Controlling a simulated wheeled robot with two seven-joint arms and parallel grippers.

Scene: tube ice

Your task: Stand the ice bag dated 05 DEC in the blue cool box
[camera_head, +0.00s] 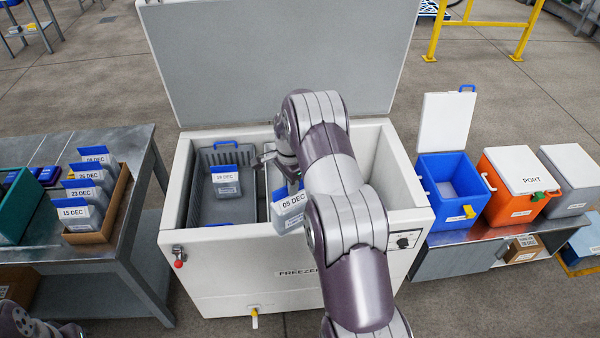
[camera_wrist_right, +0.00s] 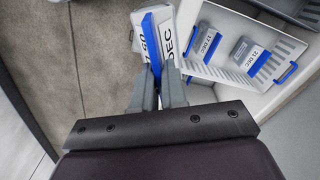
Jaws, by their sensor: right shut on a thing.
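The ice bag dated 05 DEC (camera_head: 290,207) is white and grey with a blue top strip. My right gripper (camera_wrist_right: 158,92) is shut on its blue strip. The bag hangs over the freezer's front part in the head view, and it also shows in the right wrist view (camera_wrist_right: 186,38). In the head view my right arm hides most of the gripper. The blue cool box (camera_head: 430,206) stands to the right of the freezer with its white lid (camera_head: 445,122) raised. Its visible inside looks empty. My left gripper is not in view.
The open chest freezer (camera_head: 240,270) holds a grey basket (camera_head: 205,209) with a dated bag (camera_head: 226,187). Two bags lie in a basket in the wrist view. A closed orange box (camera_head: 510,205) and grey box (camera_head: 572,200) stand right. More dated bags fill a brown tray (camera_head: 122,190) left.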

